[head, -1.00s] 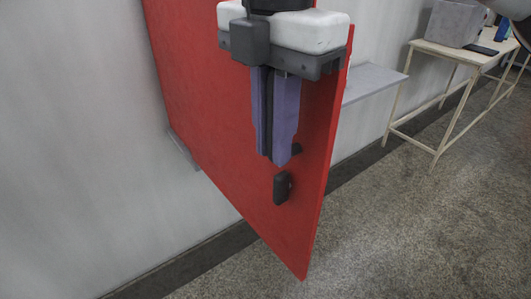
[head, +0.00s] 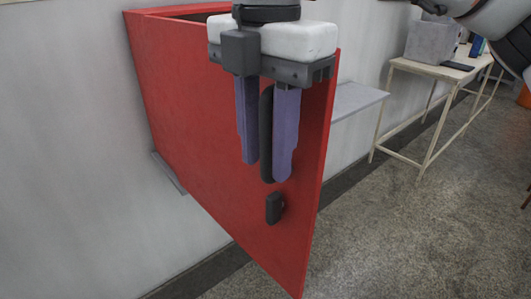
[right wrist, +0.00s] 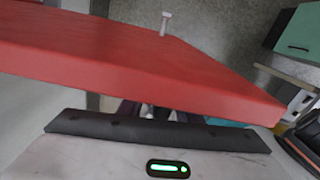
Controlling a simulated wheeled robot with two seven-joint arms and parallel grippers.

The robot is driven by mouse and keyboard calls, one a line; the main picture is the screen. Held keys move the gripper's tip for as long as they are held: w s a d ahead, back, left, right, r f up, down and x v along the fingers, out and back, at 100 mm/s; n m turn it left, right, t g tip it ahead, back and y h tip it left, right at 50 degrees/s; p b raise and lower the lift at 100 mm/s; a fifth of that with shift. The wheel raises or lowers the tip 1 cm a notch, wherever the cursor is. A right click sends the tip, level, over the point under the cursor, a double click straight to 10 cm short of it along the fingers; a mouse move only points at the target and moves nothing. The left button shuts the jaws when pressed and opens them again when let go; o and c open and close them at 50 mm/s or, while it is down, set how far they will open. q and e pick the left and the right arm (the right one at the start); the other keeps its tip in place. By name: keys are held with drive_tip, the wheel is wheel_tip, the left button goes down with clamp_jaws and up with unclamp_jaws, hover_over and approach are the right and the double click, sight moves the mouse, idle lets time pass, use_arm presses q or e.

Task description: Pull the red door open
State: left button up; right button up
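The red door (head: 210,130) stands open at an angle out from the wall, with a dark gap behind its top edge. A dark upright handle (head: 266,130) is on its front face, and a small black fitting (head: 274,208) sits below it. My right gripper (head: 267,170), white with purple fingers, is at the handle. Its fingers are spread, one on each side of the handle, with a gap at the left finger. The right wrist view shows the door's red edge (right wrist: 150,75) across the gripper, hiding most of the fingers. My left gripper is not in view.
A grey ledge (head: 358,101) sticks out from the wall behind the door. A pale table (head: 430,70) with a grey box (head: 432,40) stands at the back right. The speckled floor (head: 400,240) right of the door is clear.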

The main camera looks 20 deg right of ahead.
sight(264, 93)
wheel_tip(264, 93, up, 9)
drive_tip(key=shift+r+p, duration=0.1)
drive_tip(key=shift+p, duration=0.2)
drive_tip(key=shift+a, duration=0.1)
